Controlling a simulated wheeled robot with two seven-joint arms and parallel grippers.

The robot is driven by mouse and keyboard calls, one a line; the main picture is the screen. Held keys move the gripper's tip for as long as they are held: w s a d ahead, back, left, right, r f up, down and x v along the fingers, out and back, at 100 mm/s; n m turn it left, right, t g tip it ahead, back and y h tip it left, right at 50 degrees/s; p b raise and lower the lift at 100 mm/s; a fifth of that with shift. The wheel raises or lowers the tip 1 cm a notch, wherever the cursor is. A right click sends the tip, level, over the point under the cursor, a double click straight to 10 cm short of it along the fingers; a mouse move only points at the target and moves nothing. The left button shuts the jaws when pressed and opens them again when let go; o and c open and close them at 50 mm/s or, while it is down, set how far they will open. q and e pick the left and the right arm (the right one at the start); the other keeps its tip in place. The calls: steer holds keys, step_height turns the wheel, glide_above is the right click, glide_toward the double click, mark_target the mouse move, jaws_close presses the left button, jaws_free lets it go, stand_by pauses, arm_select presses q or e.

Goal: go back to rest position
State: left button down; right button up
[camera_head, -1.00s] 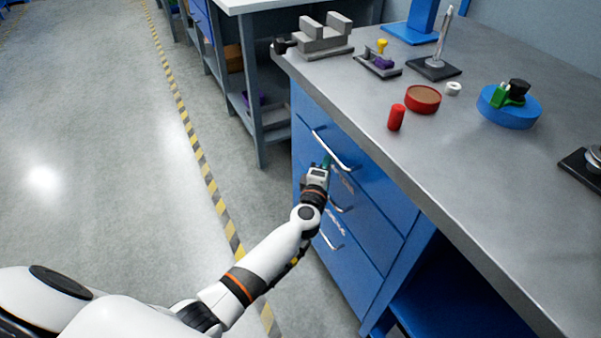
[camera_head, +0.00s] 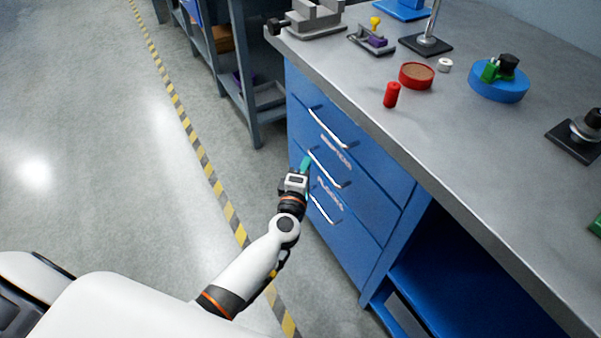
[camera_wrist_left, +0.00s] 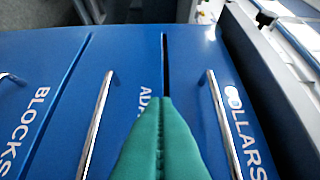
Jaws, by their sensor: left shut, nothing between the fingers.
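My left gripper (camera_head: 305,163) is in front of the blue drawer cabinet (camera_head: 375,233), near the middle drawer's handle (camera_head: 328,168). Its green fingers are shut with nothing between them. In the left wrist view the green fingertips (camera_wrist_left: 160,110) point at the drawer fronts, between two silver handles. Labels there read BLOCKS, partly hidden AD..., and COLLARS. All the drawers look closed. Whether the fingers touch the cabinet, I cannot tell. My right gripper is in neither view.
The grey workbench top (camera_head: 480,155) holds a red cylinder (camera_head: 391,95), a red round dish (camera_head: 416,76), a blue disc (camera_head: 499,88) and a grey vise (camera_head: 312,20). The floor (camera_head: 95,150) to the left is clear, with a yellow-black stripe (camera_head: 200,150).

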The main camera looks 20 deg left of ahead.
arm_select(q)
steer(key=s, duration=0.3)
steer(key=shift+s, duration=0.2)
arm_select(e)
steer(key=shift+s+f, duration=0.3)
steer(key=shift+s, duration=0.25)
